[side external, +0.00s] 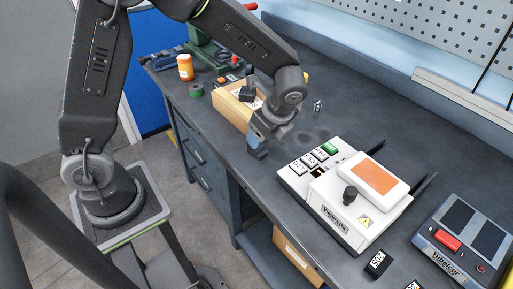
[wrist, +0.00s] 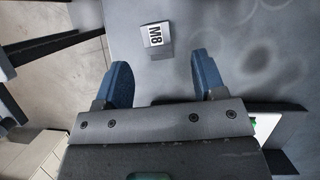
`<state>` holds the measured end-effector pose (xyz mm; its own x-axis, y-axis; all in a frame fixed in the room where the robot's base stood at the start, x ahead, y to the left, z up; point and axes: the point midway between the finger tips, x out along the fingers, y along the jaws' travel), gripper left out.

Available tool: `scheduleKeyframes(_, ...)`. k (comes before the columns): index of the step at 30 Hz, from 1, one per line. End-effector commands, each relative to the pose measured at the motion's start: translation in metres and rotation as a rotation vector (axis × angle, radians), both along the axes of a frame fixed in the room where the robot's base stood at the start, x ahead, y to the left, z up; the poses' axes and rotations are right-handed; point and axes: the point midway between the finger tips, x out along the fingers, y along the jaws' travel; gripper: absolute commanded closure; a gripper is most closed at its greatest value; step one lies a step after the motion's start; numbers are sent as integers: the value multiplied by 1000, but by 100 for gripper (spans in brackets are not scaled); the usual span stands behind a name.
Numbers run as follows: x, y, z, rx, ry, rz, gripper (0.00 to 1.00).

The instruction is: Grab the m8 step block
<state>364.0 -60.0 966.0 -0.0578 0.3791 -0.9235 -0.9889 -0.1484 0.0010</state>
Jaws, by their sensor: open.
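The M8 step block (wrist: 155,42) is a small grey block with a white label reading M8. In the wrist view it lies on the dark bench top, near the upper middle. My gripper (wrist: 163,78) is open, with its two blue fingers apart and nothing between them. The block appears ahead of the fingertips, within the gap sideways and a little nearer the left finger. In the side view my gripper (side external: 258,150) points down over the bench near its front edge. I cannot make out the M8 block in that view; the gripper probably hides it.
A white machine (side external: 330,215) with an orange screen and labelled blocks stands right of my gripper. A wooden box (side external: 228,108) stands close behind left. A black labelled block (side external: 377,263) and a grey device (side external: 465,240) are farther right. An orange bottle (side external: 185,67) stands far left.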

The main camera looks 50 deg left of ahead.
Motion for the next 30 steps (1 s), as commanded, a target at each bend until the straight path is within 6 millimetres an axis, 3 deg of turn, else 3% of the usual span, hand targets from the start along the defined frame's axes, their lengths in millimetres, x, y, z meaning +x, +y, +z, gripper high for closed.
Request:
scheduleKeyframes(7,-2,7,-17,1,3,2,36)
scheduleKeyframes(15,-6,22,-51,1,3,2,36)
scheduleKeyframes(24,-6,24,-57,0,2,1,36)
scheduleKeyframes(30,-6,24,-56,0,2,1,53)
